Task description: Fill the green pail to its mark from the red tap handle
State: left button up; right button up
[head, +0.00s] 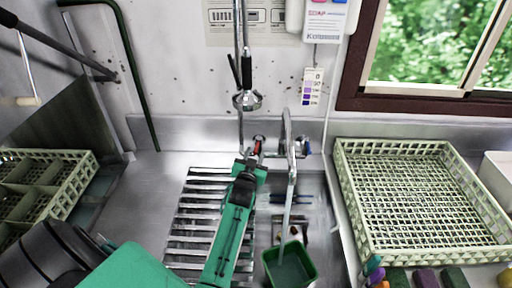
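The green pail (308,273) stands in the sink at the bottom centre, below the spout (291,150). A pale, narrow stream (287,215) runs from the spout down into it. The pail's fill mark and exact water level cannot be made out. The red tap handle (258,146) is on the back of the sink, left of the spout. My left gripper (251,161) is at the handle, its tip just below and against or very near it. Whether its fingers are open or shut is too small to tell. My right gripper is not in view.
A blue tap handle (305,146) sits right of the spout. A spray head (247,100) hangs above. A ribbed drainboard (188,225) lies left of the pail. A pale green dish rack (352,215) fills the right counter; another rack (78,180) is at left. Sponges (426,278) lie at front right.

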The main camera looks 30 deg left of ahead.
aim_at(256, 148)
pick_arm(q)
jog(key=shift+p+x, duration=0.3)
jog(key=shift+x, duration=1.35)
grip_shut()
